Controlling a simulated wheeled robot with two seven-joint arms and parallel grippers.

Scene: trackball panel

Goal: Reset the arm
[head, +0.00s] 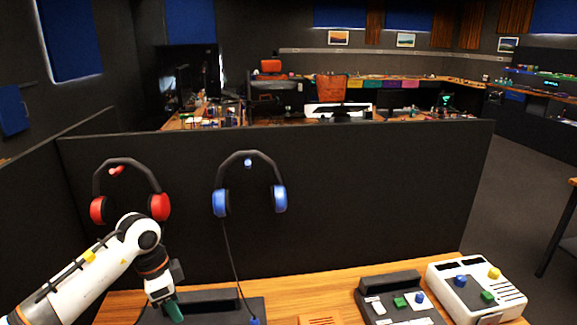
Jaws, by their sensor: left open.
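My left arm reaches in from the lower left, bent at its elbow joint. My left gripper (173,308) points down over the left part of a dark panel (222,304) on the wooden desk and is open, with nothing seen in it. A dark green piece shows at its tip. Whether the tip touches the panel cannot be told. The gripper hides part of the panel, and the bottom picture edge cuts it off. My right gripper is not in view.
Red headphones (159,206) and blue headphones (220,203) hang on the black partition (350,200) behind the desk. A cable runs down from the blue pair. A dark button box (392,318) and a white button box (462,288) sit at the right.

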